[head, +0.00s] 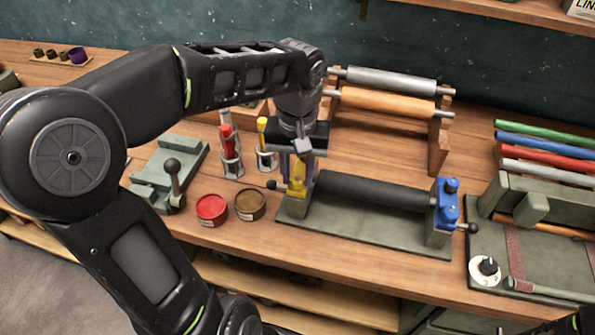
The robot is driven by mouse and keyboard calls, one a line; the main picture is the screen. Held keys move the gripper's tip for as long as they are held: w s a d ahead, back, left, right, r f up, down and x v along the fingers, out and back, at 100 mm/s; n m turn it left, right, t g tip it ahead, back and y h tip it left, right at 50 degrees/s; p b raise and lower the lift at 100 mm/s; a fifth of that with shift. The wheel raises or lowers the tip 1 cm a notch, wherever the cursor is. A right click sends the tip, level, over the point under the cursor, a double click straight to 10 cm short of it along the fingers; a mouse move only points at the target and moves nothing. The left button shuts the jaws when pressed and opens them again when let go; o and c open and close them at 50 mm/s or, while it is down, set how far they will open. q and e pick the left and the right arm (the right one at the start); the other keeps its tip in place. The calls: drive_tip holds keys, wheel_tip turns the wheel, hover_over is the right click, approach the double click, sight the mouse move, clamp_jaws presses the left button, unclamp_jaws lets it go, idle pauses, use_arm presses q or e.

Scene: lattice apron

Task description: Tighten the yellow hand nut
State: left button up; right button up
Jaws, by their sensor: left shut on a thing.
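A dark roller (372,190) lies in a grey-green stand (350,232), with a yellow bearing block (297,187) at its left end and a blue block (446,208) at its right end. My left gripper (300,160) points down from above onto the top of the yellow block. It is shut on the yellow hand nut there, which the fingers mostly hide. The blue block carries a blue hand nut (452,185) on top.
Red and brown round tins (211,208) and a grey-green clamp (170,178) stand left of the stand. Holders with red (228,142) and yellow-handled tools (262,132) are close behind. A rack with grey and orange rollers (388,104) stands behind. A grey-green fixture (520,255) is at right.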

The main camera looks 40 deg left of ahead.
sight(297, 178)
use_arm(q)
clamp_jaws()
drive_tip(key=shift+m, duration=0.8)
drive_tip(key=o, duration=1.1)
unclamp_jaws()
drive_tip(key=shift+o, duration=0.2)
drive_tip(key=shift+r, duration=0.15)
wheel_tip(297, 178, up, 8)
drive_tip(key=shift+f, duration=0.2)
